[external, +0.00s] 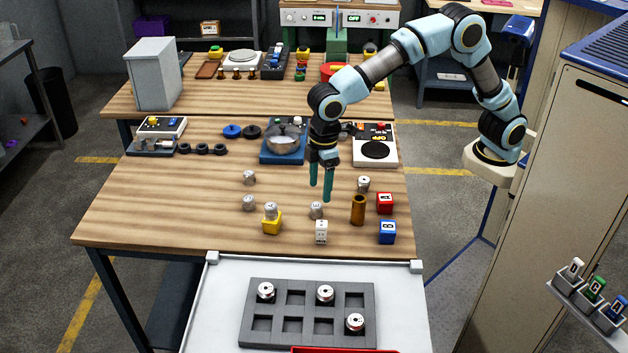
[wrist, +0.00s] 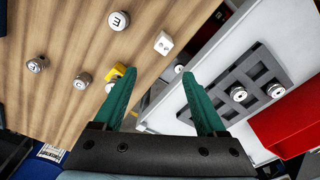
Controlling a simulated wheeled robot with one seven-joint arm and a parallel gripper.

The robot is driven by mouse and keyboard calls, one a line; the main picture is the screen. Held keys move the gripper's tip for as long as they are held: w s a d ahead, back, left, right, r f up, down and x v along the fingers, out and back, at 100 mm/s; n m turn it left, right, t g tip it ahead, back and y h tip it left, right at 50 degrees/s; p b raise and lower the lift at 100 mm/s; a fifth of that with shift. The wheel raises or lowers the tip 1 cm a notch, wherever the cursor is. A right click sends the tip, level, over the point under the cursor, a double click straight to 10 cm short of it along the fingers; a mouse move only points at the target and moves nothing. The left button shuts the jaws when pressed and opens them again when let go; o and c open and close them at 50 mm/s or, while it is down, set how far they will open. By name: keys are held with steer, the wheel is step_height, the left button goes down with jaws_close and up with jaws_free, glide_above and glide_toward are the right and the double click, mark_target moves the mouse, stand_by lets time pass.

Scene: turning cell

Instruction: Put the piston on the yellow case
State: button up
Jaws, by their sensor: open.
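The yellow case (external: 272,227) is a small block at the table's front. A silver piston (external: 271,210) rests on top of it, seemingly upright. In the wrist view the yellow case (wrist: 116,71) is partly hidden by my left finger. Another silver piston (external: 316,210) stands right of the case; its marked top also shows in the wrist view (wrist: 119,20). Two more silver pistons (external: 249,177) (external: 248,203) stand to the left, and one (external: 363,183) at right. My gripper (external: 321,192) is open and empty, above the table behind the case and to its right.
A white block (external: 321,232), a brown cylinder (external: 359,210), a red case (external: 385,203) and a blue case (external: 388,232) stand right of the yellow case. A grey tray (external: 282,312) with silver parts lies in front. The table's left side is clear.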

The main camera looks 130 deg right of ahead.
steer(key=s+a+f, duration=0.2)
steer(key=s+a, duration=0.3)
steer(key=s, duration=0.3)
steer(key=s+a+f+n, duration=0.1)
steer(key=s+a+f, duration=0.1)
steer(key=s+a, duration=0.3)
steer(key=s+a+f+t, duration=0.1)
steer(key=s+a, duration=0.4)
steer(key=s, duration=0.8)
steer(key=shift+a+f+n, duration=0.3)
steer(key=shift+a+f, duration=0.1)
steer(key=shift+f, duration=0.35)
